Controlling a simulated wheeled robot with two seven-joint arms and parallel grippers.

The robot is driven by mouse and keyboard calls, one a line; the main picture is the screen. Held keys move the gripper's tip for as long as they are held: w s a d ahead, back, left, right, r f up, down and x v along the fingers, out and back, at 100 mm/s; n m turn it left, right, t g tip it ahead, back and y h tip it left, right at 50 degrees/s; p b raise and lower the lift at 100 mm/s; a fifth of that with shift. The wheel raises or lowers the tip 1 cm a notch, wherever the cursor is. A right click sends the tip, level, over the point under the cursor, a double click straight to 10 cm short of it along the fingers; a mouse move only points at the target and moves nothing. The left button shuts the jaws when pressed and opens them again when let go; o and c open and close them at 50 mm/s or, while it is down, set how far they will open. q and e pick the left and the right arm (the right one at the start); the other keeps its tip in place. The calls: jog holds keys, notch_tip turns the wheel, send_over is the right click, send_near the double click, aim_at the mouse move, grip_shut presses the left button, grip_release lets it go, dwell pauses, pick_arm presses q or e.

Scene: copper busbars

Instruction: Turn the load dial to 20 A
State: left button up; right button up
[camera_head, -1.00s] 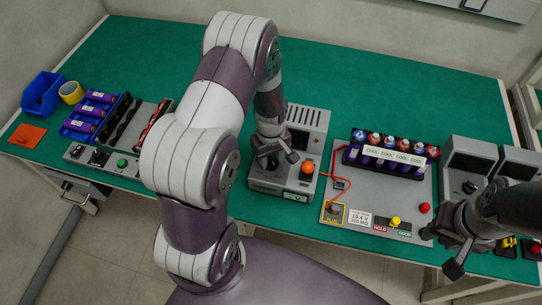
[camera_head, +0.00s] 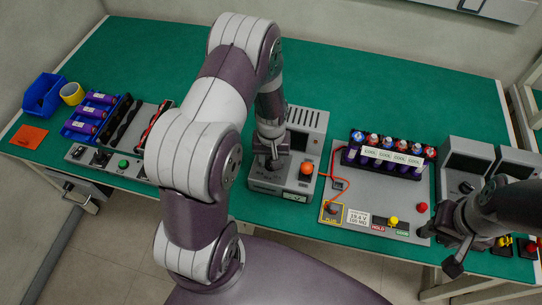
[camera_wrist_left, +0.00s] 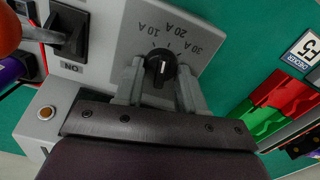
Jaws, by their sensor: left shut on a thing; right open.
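The load dial (camera_wrist_left: 161,69) is a black knob with a white pointer line on a grey panel marked 10 A, 20 A and 30 A. The pointer lies roughly toward the scale, near the 10 A and 20 A marks; its exact setting is hard to tell. My left gripper (camera_wrist_left: 158,88) is shut on the dial, one finger on each side. In the head view, my left gripper (camera_head: 271,162) is over the grey load unit (camera_head: 308,140) and hides the dial. My right gripper (camera_head: 444,250) is open and empty at the table's front right.
An orange knob (camera_head: 306,168) stands close right of my left gripper. A board with a battery pack (camera_head: 385,160) lies to the right, and a battery charger (camera_head: 125,145) to the left. The back of the green table is clear.

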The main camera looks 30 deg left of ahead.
pick_arm(q)
jog(key=shift+w+m, duration=0.1)
jog(key=shift+m, duration=0.9)
jog(key=o, duration=1)
notch_tip(320, 180, up, 13)
jog(key=shift+f, duration=0.15)
